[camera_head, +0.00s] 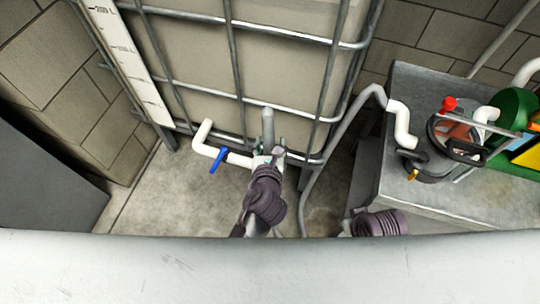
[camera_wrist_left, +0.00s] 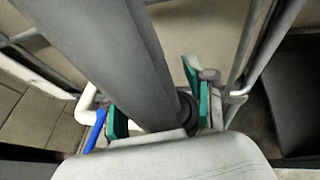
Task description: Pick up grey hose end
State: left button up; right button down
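The grey hose end (camera_head: 268,122) stands upright in front of the caged tank. My left gripper (camera_head: 266,160) is at its lower part. In the left wrist view the grey hose end (camera_wrist_left: 115,60) is a thick grey tube running from the upper left down between the green finger pads of my left gripper (camera_wrist_left: 160,112). The left pad lies close beside the tube. A gap with a dark ring shows between the tube and the right pad. I cannot tell whether the pads press on it. My right gripper is not visible; a dark purple arm joint (camera_head: 375,222) shows at the lower right.
A white pipe (camera_head: 203,138) with a blue valve handle (camera_head: 220,160) is just left of the gripper. The tank's metal cage (camera_head: 225,120) stands behind. A thin grey hose (camera_head: 335,140) loops down at right. A grey table (camera_head: 410,85) bears a canister (camera_head: 440,165) and a green container (camera_head: 513,105).

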pick_arm(q)
grip_shut()
jog(key=shift+r, duration=0.15)
dwell(0.4)
